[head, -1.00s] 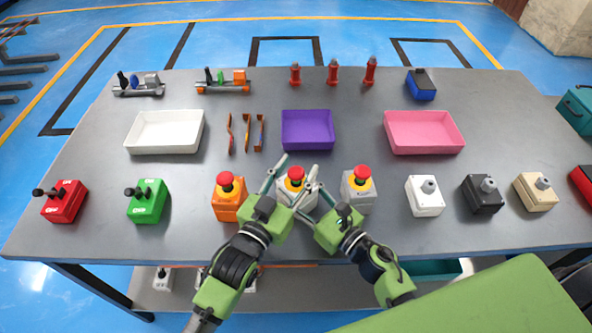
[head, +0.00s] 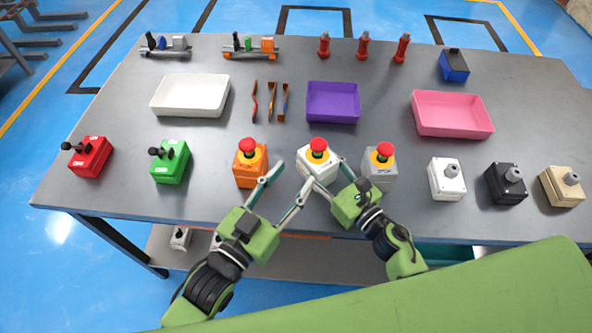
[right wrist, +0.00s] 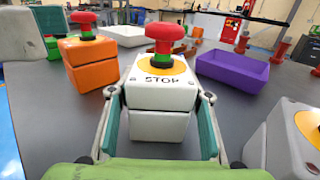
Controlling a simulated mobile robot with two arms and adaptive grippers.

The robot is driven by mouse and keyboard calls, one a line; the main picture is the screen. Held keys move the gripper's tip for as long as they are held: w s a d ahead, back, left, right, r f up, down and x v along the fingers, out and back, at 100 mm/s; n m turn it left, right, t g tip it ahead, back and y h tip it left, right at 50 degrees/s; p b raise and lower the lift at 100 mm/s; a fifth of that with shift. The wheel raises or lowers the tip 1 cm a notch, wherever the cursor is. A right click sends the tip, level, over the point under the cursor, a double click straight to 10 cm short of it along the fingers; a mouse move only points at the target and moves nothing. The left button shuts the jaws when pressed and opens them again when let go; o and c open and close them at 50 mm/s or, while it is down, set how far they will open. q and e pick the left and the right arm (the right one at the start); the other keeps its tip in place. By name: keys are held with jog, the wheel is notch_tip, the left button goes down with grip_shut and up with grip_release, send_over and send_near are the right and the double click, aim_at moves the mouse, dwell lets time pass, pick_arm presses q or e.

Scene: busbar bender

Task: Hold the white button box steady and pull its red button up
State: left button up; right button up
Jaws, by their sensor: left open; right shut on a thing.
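The white button box (head: 316,166) stands upright in the middle of the table's near side, with STOP on its top in the right wrist view (right wrist: 160,95). Its red button (head: 318,145) sits on a yellow disc; a short green stem shows beneath the cap in the right wrist view. My right gripper (head: 325,172) is shut on the white box, one finger on each side of its body (right wrist: 160,125). My left gripper (head: 292,176) is open and empty, near-left of the white box, its fingers clear of the red button.
An orange button box (head: 250,170) stands close on the left, and a grey one (head: 379,168) close on the right. A purple tray (head: 333,103) lies behind. White (head: 447,180), black and beige boxes stand farther right. Green (head: 170,163) and red switch boxes stand left.

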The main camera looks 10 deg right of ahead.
aim_at(319, 144)
jog(key=o, duration=1.4)
jog(key=shift+c, duration=0.2)
jog(key=shift+r, duration=0.1)
notch_tip(319, 144, up, 7)
jog(key=shift+w+f, duration=0.1)
jog(key=shift+f, duration=0.1)
jog(key=shift+r, duration=0.4)
notch_tip(319, 144, up, 2)
jog(key=shift+r, duration=0.1)
